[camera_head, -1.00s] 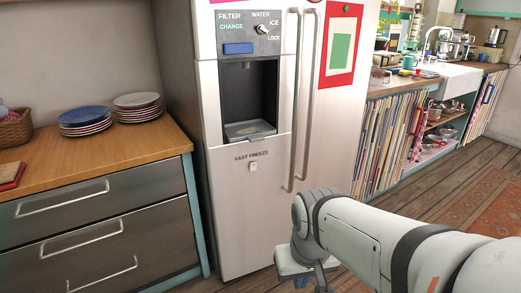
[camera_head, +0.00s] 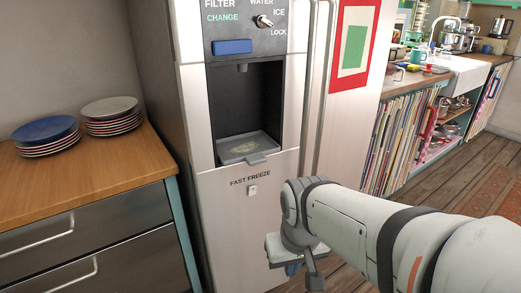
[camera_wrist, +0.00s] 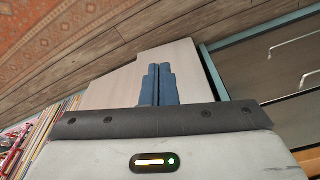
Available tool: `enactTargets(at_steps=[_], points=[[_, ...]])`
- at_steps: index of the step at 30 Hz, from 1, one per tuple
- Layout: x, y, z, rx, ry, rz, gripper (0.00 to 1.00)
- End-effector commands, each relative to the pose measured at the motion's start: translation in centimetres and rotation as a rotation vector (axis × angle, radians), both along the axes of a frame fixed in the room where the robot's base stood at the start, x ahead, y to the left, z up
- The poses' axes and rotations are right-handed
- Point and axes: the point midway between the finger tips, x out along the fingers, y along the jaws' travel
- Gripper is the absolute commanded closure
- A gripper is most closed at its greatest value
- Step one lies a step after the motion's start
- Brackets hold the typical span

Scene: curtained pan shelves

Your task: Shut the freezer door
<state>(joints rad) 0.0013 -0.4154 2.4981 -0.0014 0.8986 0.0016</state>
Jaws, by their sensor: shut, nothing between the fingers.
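The freezer door (camera_head: 224,222) is the pale left door of the fridge, with a water and ice dispenser (camera_head: 245,110) and a "FAST FREEZE" label. Its long vertical handle (camera_head: 307,100) runs along its right side. I cannot tell whether the door stands slightly ajar. My gripper (camera_wrist: 160,68) is shut and empty, its two blue fingers side by side. In the wrist view they point at the pale lower face of the door (camera_wrist: 110,90); contact cannot be told. In the head view my gripper (camera_head: 293,270) is low in front of the door's right part, and my arm hides what is behind it.
A wooden counter (camera_head: 100,172) with drawers and stacked plates (camera_head: 47,136) stands close on the left. The fridge's right door (camera_head: 340,125) carries a red and green picture. Shelves of upright pans or boards (camera_head: 400,140) stand further right, with open wooden floor (camera_head: 450,175) before them.

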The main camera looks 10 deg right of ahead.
Motion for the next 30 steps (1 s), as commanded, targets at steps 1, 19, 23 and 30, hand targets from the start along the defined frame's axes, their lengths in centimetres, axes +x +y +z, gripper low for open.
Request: enactTargets(at_steps=[1, 19, 23, 30], points=[[0.0, 0.0, 0.0, 0.000, 0.000, 0.000, 1.00], [9.4, -7.0, -0.7, -0.160, -0.239, -0.032, 1.00], [15.5, -12.4, -1.3, -0.247, -0.419, -0.002, 1.00], [23.1, -19.8, -3.2, -0.264, -0.738, 0.133, 1.00]])
